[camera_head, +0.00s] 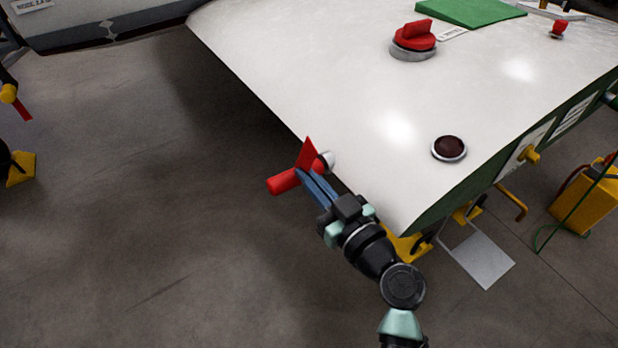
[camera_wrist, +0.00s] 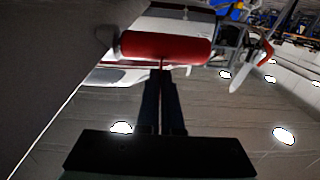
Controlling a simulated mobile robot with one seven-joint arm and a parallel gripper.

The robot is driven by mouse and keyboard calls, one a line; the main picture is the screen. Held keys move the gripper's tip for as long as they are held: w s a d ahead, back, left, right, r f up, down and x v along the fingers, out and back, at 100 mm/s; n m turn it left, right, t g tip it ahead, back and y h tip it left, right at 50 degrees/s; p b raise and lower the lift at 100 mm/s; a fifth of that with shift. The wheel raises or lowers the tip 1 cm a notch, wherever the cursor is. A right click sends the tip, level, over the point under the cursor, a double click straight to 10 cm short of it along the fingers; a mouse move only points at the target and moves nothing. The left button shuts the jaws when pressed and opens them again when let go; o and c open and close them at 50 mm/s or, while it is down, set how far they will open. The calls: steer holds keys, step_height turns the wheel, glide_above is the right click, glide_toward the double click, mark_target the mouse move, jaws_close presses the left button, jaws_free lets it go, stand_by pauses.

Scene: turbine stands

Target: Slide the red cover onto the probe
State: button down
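The red cover (camera_head: 284,182) is a short red cylinder with an upright red tab (camera_head: 307,153). My gripper (camera_head: 308,177) holds it near the edge of the large white panel. In the wrist view the two dark fingers (camera_wrist: 161,72) are close together, with the thin red stem of the cover (camera_wrist: 165,47) between their tips. A small pale rounded piece (camera_head: 327,160), perhaps the probe, shows at the cover's right end, beside the panel edge. In the wrist view a dark rounded end shows at the cover's left. I cannot tell whether the cover is around the probe.
A yellow case (camera_head: 588,198) stands at the right. The grey floor (camera_head: 130,230) at the left is mostly open.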

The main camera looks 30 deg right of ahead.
steer(key=shift+s+d+r+h, duration=0.15)
steer(key=shift+d+h, duration=0.15)
steer(key=shift+d, duration=0.3)
steer(key=c, duration=1)
jaws_free()
steer(key=shift+d, duration=0.1)
steer(key=shift+o, duration=0.3)
steer(key=shift+a, duration=0.2)
steer(key=shift+o, duration=0.5)
steer(key=shift+a, duration=0.1)
steer(key=shift+f, duration=0.2)
steer(key=s+b, duration=0.2)
steer(key=s, duration=0.4)
steer(key=shift+s, duration=0.35)
